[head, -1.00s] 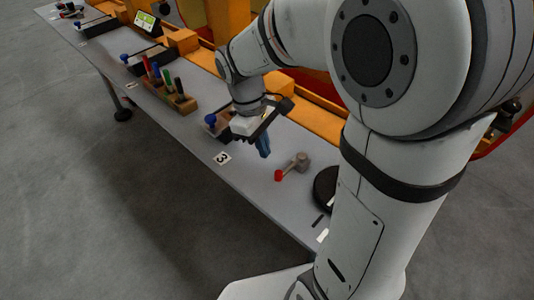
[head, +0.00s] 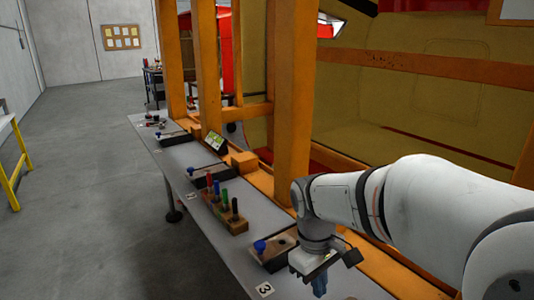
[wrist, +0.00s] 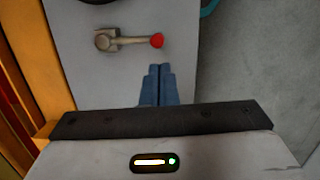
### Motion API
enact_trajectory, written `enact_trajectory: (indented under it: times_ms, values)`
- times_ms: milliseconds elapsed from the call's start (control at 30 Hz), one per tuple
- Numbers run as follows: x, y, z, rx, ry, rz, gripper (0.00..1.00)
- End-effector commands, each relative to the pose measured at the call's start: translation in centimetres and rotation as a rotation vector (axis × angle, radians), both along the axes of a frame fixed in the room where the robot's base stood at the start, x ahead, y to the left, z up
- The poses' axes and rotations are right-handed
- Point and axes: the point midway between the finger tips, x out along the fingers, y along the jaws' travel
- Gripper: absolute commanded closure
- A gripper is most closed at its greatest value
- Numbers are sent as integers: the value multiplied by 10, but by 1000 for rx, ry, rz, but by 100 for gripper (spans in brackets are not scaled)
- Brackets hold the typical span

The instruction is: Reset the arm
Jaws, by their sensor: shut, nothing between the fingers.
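My gripper (head: 319,284) hangs pointing down over the grey bench (head: 222,246) near the number 3 label, at the lower middle of the head view. In the wrist view its two blue fingers (wrist: 158,84) are together with nothing between them. A grey tool with a red tip (wrist: 128,41) lies on the bench just beyond the fingertips in the wrist view, apart from them. My white arm reaches in from the right of the head view.
A wooden block with several coloured pens (head: 226,214) stands on the bench. A dark tray with a blue knob (head: 270,251) sits left of my gripper. Orange posts (head: 297,90) rise behind the bench. Open floor (head: 95,200) lies to the left.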

Motion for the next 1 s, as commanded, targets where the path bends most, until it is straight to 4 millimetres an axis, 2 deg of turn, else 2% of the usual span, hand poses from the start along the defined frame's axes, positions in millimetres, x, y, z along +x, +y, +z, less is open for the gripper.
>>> enact_trajectory:
  times_ms: [200,400,600,1000]
  values:
    - [-38,-21,10,68,-180,-289,100]
    - [-64,-33,11,129,-306,-510,100]
    - [-74,-36,9,159,-362,-611,100]
    - [-75,-37,9,162,-367,-620,100]
